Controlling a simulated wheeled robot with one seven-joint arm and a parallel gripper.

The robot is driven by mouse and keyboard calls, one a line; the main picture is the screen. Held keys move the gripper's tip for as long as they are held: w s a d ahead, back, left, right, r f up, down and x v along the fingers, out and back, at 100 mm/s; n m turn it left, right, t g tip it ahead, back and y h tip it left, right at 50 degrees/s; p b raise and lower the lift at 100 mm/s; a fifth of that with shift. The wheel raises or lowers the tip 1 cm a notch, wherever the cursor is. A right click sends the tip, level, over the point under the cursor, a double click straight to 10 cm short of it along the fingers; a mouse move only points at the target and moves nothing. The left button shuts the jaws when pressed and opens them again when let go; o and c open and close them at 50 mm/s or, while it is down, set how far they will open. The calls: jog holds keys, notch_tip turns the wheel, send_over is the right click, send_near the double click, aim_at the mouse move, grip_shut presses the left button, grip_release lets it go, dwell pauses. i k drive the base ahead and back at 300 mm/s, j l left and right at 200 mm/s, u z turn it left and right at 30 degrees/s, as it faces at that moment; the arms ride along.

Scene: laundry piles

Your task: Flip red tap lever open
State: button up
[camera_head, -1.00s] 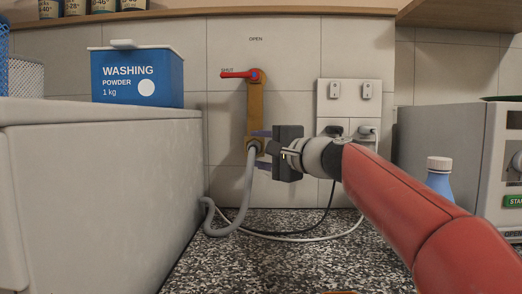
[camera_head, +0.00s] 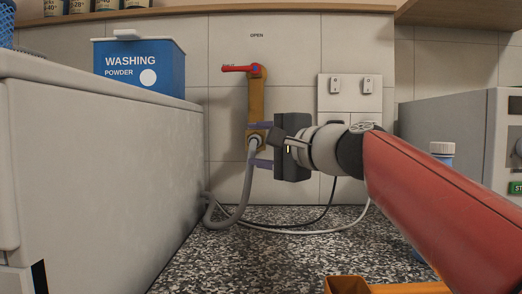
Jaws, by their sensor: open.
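The red tap lever (camera_head: 238,69) sits at the top of a brass tap pipe (camera_head: 255,97) on the tiled wall. My gripper (camera_head: 260,145) is open, below the lever at the lower part of the pipe. Its two purplish fingers point left, one above and one below the hose joint. I cannot tell whether they touch the pipe. A grey hose (camera_head: 245,187) hangs from the joint and curves down to the counter.
A white appliance (camera_head: 110,170) fills the left, with a blue washing powder box (camera_head: 138,66) on top. Wall sockets (camera_head: 349,92) are right of the tap. A blue bottle (camera_head: 442,152) and another appliance (camera_head: 455,115) stand at right. Cables cross the speckled counter (camera_head: 270,258).

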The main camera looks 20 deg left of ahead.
aim_at(254, 69)
jog(key=k, duration=1)
